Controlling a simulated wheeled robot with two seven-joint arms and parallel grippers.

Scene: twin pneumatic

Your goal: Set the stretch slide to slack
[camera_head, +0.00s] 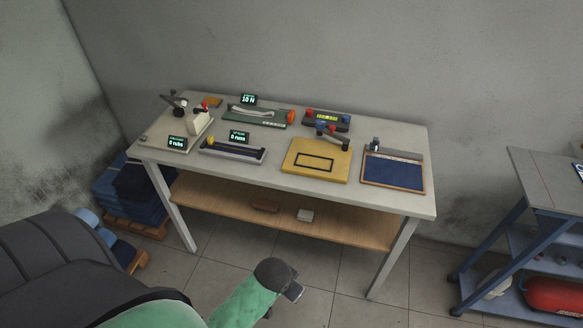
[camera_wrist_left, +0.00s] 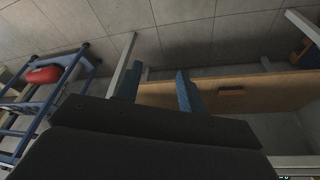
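The likely stretch slide is a grey tray-like device (camera_head: 232,151) with a dark blue bar along it, at the front left of the table. A small display (camera_head: 239,137) behind it seems to read 0 mm. My left gripper (camera_head: 293,291) is below and in front of the table, well apart from the slide. In the left wrist view its two blue fingers (camera_wrist_left: 160,90) stand apart with nothing between them. My right gripper is not in view.
The table (camera_head: 290,188) also holds a green device (camera_head: 258,117), a yellow board (camera_head: 317,161), a blue panel (camera_head: 394,172) and a white-block device (camera_head: 199,122). A wooden lower shelf (camera_head: 340,230) lies beneath. A blue cart (camera_head: 530,236) stands right. Floor before the table is clear.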

